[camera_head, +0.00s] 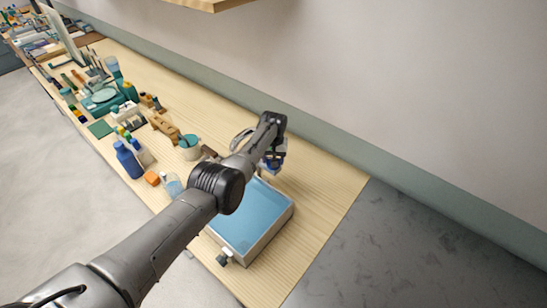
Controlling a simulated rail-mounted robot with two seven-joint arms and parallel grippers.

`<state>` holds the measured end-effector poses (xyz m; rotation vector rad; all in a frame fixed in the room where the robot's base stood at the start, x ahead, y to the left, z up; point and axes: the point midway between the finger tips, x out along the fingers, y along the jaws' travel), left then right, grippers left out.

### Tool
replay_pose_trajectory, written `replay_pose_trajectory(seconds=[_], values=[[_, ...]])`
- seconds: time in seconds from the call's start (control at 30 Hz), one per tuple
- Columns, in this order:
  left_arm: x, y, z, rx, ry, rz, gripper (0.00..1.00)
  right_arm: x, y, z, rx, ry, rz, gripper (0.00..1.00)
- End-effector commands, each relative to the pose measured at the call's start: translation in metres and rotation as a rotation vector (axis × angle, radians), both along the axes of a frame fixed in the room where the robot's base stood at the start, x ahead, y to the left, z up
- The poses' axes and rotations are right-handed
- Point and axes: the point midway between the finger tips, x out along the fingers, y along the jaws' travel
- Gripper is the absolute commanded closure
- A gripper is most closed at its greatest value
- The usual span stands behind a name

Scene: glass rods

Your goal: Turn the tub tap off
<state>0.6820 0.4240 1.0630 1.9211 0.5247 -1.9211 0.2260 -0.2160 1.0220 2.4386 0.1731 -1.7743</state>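The tub (272,232) is a pale, square-walled container with blue water or a blue floor, on the wooden counter. A curved pale metal piece (240,138), perhaps the tap's spout, shows behind my forearm at the tub's far side. My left arm reaches in from the lower left across the tub's near-left side. My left gripper (273,158) is at the tub's far edge, pointing down. A small blue part (272,168) shows right at its fingertips; I cannot tell if it is the tap handle or if they touch. The finger gap is too small to read. My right gripper is out of view.
A small dark-and-pale fitting (224,257) sits at the tub's near wall. Left of the tub stand a teal-topped cup (189,147), a clear glass (172,184), an orange block (152,178) and a blue bottle (127,160). The counter (325,205) right of the tub is clear.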

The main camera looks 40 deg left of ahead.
Motion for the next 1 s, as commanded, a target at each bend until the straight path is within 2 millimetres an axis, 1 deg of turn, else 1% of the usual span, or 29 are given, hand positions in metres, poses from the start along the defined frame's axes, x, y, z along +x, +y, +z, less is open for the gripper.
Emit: replay_pose_trajectory(seconds=[0.2,0.5,0.73,1.0], values=[[-0.0002,0.0003,0.0005,0.0,0.001,-0.195,0.68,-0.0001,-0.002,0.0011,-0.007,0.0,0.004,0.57],[0.0001,0.0003,0.0006,0.0,0.0,-0.406,0.68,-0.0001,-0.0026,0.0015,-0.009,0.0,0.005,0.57],[0.0002,0.0001,0.0006,0.0,0.0,-0.504,0.68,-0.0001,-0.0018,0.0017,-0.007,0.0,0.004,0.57],[0.0003,-0.0001,0.0007,0.0,-0.001,-0.55,0.68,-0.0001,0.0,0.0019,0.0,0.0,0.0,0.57]])
